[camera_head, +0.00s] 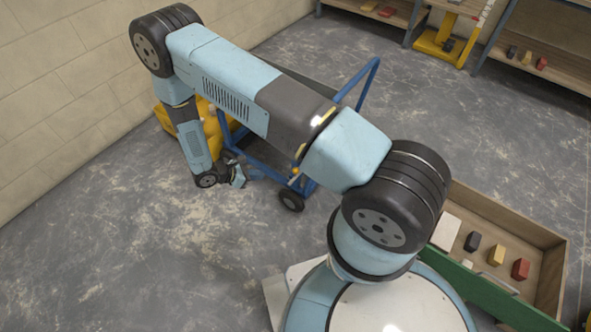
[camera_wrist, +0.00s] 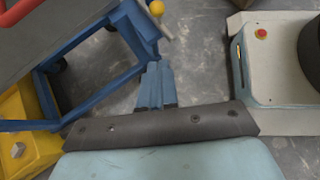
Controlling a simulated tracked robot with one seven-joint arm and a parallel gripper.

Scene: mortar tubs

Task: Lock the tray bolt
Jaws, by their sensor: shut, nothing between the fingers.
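My gripper (camera_head: 238,181) hangs low at the end of my arm, beside the blue cart (camera_head: 371,82) and above the floor. In the wrist view its blue fingers (camera_wrist: 156,82) are together with nothing between them. The cart's blue frame (camera_wrist: 97,98) and grey top fill the upper left there. A yellow round knob (camera_wrist: 157,7) shows at the cart's corner, ahead of the fingertips and apart from them. It may be the tray bolt's knob; I cannot tell its position. My arm hides much of the cart in the head view.
A yellow object (camera_head: 212,132) stands behind my forearm, by the cart and wall. A wooden tray (camera_head: 553,278) with a green front and several small blocks is at lower right. Shelves (camera_head: 540,75) line the back. The floor at left is clear.

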